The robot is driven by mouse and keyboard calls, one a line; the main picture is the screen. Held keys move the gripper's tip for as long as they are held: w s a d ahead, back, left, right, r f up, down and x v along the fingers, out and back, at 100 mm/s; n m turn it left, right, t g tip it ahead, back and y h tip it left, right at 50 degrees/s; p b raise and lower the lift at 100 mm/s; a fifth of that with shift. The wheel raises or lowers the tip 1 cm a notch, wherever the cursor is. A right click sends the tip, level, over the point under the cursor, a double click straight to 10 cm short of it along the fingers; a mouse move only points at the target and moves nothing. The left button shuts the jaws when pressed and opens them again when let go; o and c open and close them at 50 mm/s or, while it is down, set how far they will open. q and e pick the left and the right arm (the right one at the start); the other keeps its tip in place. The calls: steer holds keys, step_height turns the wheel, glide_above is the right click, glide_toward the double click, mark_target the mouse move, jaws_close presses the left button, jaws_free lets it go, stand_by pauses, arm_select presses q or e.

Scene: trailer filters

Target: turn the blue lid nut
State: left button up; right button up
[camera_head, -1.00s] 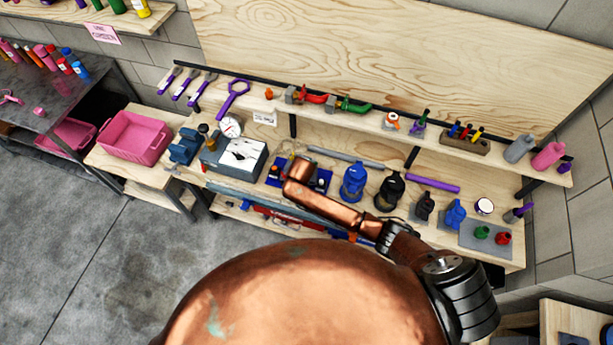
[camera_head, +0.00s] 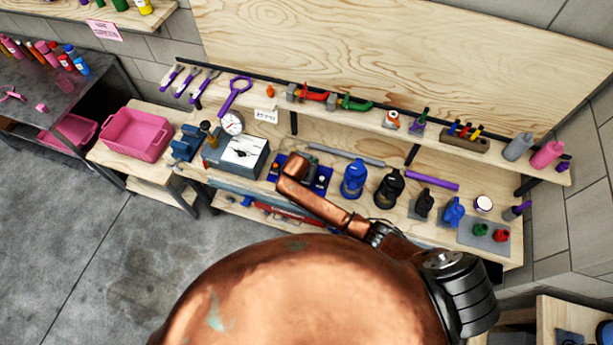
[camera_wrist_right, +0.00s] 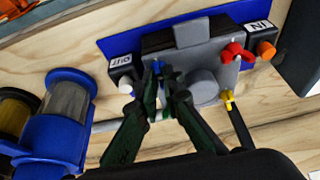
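In the right wrist view, a grey filter unit (camera_wrist_right: 193,68) is fixed to a blue panel (camera_wrist_right: 124,40). A small blue piece, apparently the blue lid nut (camera_wrist_right: 157,67), shows at the tips of my right gripper (camera_wrist_right: 162,70). The dark green fingers converge there with a narrow gap at the tips. They partly hide the nut, so I cannot tell whether they grip it. My left gripper is not in view.
The unit has a red valve handle (camera_wrist_right: 236,53), an orange knob (camera_wrist_right: 266,50), a yellow valve (camera_wrist_right: 228,97) and a white knob (camera_wrist_right: 125,85). A blue canister (camera_wrist_right: 58,125) stands close on the left. A shelf with tools (camera_head: 380,122) runs above the bench.

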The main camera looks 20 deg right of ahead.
steer(key=o, duration=0.3)
steer(key=shift+r, duration=0.15)
steer(key=v, duration=1.1)
steer(key=shift+s+a+r, duration=0.15)
steer(key=shift+s+r, duration=0.05)
steer(key=shift+r, duration=0.1)
